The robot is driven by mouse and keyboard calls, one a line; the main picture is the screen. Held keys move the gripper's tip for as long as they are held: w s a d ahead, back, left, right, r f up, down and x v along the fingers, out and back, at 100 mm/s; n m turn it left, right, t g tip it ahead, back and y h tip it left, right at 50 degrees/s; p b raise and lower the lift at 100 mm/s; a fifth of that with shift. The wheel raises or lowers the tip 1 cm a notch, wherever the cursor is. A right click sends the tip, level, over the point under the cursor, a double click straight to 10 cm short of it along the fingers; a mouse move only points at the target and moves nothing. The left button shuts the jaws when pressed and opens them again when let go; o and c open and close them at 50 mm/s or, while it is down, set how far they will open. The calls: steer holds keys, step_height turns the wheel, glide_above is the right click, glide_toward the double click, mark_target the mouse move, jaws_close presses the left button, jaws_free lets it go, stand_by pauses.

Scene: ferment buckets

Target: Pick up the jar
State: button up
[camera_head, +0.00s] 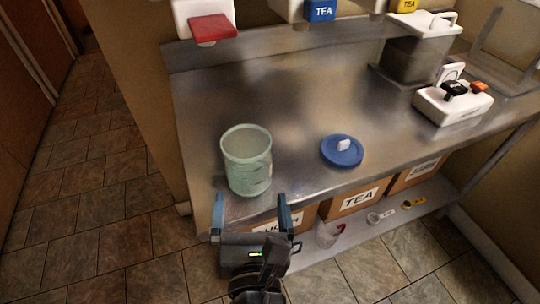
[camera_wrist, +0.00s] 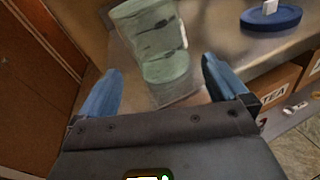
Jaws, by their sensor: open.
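The jar (camera_head: 248,165) is a pale green, open-topped, translucent cylinder. It stands upright on the steel counter (camera_head: 290,95) near its front left corner. In the wrist view the jar (camera_wrist: 158,50) shows ahead, between and beyond the two blue fingers, with dark marks on its side. My gripper (camera_head: 251,212) is open and empty, just in front of the jar at the counter's front edge. In the wrist view my gripper (camera_wrist: 163,85) has its fingers spread wider than the jar looks. The fingers appear apart from the jar.
A blue lid (camera_head: 342,151) with a white knob lies right of the jar. A white device (camera_head: 453,105) and a grey lidded container (camera_head: 417,52) stand at the right. Dispensers hang at the back, one with a red tray (camera_head: 213,27). Labelled boxes (camera_head: 356,199) sit below the counter.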

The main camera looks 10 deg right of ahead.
mark_target(248, 140)
steer(key=shift+w+a+r+n+t+h, duration=0.2)
steer(key=shift+w+r+n, duration=0.15)
steer(key=shift+r, duration=0.25)
steer(key=shift+w+a+r+n+t+h, duration=0.1)
steer(key=shift+w+r+n+t, duration=0.15)
steer(key=shift+w+r, duration=0.45)
steer(key=w, duration=0.5)
steer(key=w+p, duration=0.1)
steer(key=w, duration=0.1)
steer(key=shift+w+d, duration=0.2)
steer(key=shift+d, duration=0.1)
steer(key=c, duration=0.9)
